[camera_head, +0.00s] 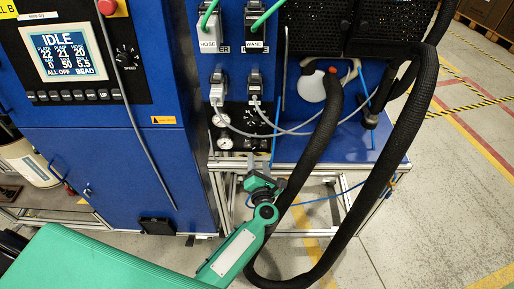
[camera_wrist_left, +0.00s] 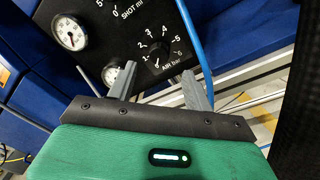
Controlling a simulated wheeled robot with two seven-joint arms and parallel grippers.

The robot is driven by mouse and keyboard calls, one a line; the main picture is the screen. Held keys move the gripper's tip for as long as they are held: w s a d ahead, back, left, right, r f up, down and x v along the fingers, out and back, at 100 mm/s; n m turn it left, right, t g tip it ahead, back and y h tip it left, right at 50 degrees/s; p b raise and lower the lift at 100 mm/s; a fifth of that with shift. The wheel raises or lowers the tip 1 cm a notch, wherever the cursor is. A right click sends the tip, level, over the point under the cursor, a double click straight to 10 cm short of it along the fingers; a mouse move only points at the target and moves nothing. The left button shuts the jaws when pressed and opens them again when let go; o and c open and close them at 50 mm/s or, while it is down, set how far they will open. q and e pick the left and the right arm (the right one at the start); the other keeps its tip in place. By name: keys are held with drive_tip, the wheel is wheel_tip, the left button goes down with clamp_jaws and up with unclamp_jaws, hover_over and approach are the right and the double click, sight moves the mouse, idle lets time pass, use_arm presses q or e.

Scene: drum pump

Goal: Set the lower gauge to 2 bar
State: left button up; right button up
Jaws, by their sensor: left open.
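The lower gauge (camera_head: 225,143) is a small round white dial on the black panel of the blue cabinet. In the left wrist view the lower gauge (camera_wrist_left: 111,74) is partly hidden by one finger, and its needle cannot be read. Contact cannot be told. In the head view my left gripper (camera_head: 264,163) is just below the panel. My right gripper is out of view.
An upper gauge (camera_wrist_left: 68,32) sits near the SHOT ml scale. Grey cables and a thin blue hose (camera_wrist_left: 190,35) hang by the panel. A thick black hose (camera_head: 318,140) loops down at the right. A screen (camera_head: 65,52) reads IDLE.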

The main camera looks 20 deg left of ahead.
sight(256, 147)
use_arm(q)
drive_tip(key=p+x, duration=0.1)
drive_tip(key=x, duration=0.5)
drive_tip(key=shift+w, duration=0.15)
drive_tip(key=c, duration=1)
